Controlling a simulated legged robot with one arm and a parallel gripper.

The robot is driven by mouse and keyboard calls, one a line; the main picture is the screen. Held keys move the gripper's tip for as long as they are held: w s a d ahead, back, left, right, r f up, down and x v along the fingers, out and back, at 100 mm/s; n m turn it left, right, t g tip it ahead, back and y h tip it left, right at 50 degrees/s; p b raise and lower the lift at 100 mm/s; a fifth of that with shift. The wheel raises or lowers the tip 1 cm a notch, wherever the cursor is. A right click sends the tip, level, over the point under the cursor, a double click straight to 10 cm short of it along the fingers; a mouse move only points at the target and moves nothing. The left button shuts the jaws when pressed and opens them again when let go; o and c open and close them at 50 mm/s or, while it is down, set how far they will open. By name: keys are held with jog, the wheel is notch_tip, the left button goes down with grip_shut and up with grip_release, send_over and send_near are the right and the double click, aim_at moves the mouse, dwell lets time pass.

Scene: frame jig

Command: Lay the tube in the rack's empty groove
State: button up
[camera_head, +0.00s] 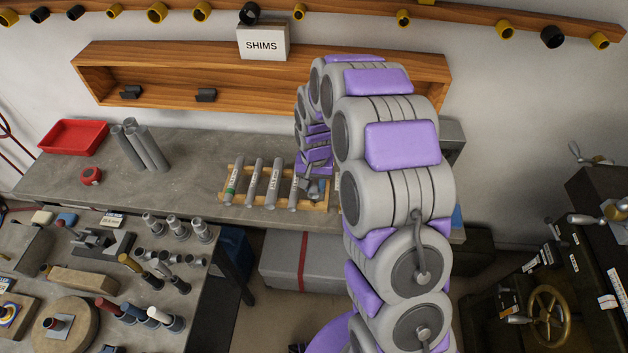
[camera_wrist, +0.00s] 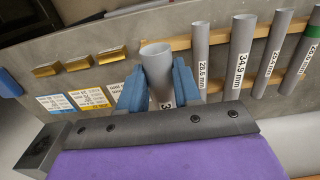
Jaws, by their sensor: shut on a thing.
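The wooden rack (camera_head: 226,198) lies on the grey bench in the head view, with several grey tubes across its rails. In the wrist view a rack rail (camera_wrist: 222,37) shows to the right, bearing tubes labelled in mm, such as the 28.6 mm tube (camera_wrist: 201,50); the far right tube (camera_wrist: 312,55) has a green band. My gripper (camera_wrist: 158,82), with blue fingers, is shut on a grey tube (camera_wrist: 156,52) by the rack's left end in that view. Its label is mostly hidden. I cannot tell whether it touches the rails. In the head view my gripper (camera_head: 314,188) is partly hidden by my arm.
Several brass blocks (camera_wrist: 78,62) and printed cards (camera_wrist: 92,97) lie left of the held tube in the wrist view. In the head view, upright grey tubes (camera_head: 140,147), a red tray (camera_head: 75,136) and a red ring (camera_head: 91,176) stand left of the rack. Bench between is clear.

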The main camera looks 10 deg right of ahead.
jog(key=shift+f+b, duration=1)
jog(key=shift+f, duration=3.9)
jog(key=shift+s, duration=0.1)
jog(key=shift+f, duration=0.1)
jog(key=o, duration=1)
jog(key=shift+a, duration=0.15)
jog(key=shift+o, duration=0.4)
jog(key=shift+s, duration=0.15)
jog(key=shift+f, duration=0.1)
